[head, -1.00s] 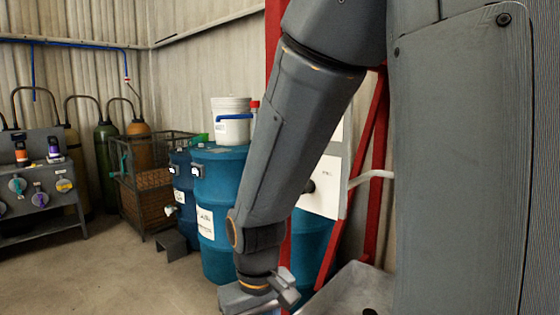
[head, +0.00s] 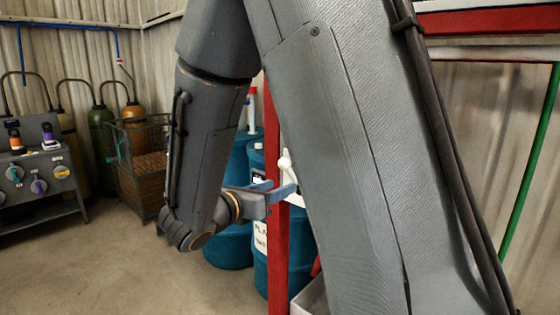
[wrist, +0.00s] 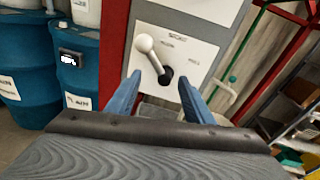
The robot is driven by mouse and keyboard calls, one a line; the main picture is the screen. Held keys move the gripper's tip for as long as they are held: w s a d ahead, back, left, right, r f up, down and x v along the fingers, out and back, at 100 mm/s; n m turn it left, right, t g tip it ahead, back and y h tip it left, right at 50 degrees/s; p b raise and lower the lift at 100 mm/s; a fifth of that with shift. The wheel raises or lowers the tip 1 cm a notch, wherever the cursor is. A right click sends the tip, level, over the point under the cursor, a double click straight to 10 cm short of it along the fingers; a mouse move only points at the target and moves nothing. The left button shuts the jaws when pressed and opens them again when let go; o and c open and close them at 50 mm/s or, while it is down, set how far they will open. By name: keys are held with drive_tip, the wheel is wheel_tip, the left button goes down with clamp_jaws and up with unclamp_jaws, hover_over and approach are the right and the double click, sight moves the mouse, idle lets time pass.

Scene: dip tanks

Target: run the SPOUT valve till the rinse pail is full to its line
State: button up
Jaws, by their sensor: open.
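A red post (head: 276,255) stands close beside my gripper. Blue drums (head: 228,248) stand behind it. A pale tub edge (head: 305,300) shows low beside my arm.

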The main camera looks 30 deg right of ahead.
sight(281, 166)
drive_tip(key=w+d+r, duration=0.1)
drive_tip(key=w, duration=0.1)
drive_tip(key=w+d+n+t+p, duration=0.1)
drive_tip(key=w+d, duration=0.1)
drive_tip(key=w+d+r+t+p, duration=0.1)
drive_tip(key=w, duration=0.1)
drive_tip(key=shift+w+d+r+n, duration=0.3)
drive_tip(key=shift+d+n, duration=0.05)
drive_tip(key=shift+n, duration=0.05)
clamp_jaws()
